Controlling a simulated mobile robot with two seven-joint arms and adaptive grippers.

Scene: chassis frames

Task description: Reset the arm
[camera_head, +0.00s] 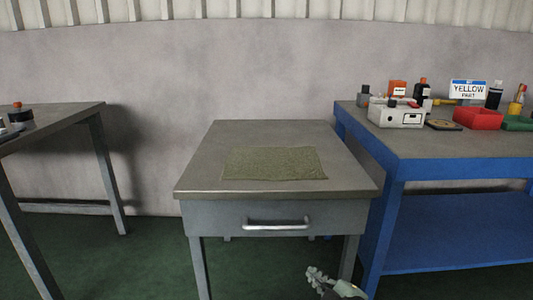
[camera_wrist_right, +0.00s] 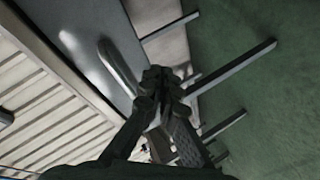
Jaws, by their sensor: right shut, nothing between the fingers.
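My right gripper (camera_head: 322,283) shows at the bottom edge of the head view, low in front of the grey table and below the level of its drawer. It is shut and empty. In the right wrist view the fingers of my right gripper (camera_wrist_right: 162,82) meet at their tips, with the drawer handle (camera_wrist_right: 117,66) beyond them to the left. I cannot tell from this view how far the fingers are from the handle. My left gripper is in neither view.
The grey table (camera_head: 200,185) bears a flat green mat (camera_head: 274,163). Its drawer (camera_head: 207,218) is closed. A blue workbench (camera_head: 440,168) at right holds a white box (camera_head: 396,117), a red bin (camera_head: 478,119) and several bottles. Another table (camera_head: 60,115) stands at left. Green floor lies between.

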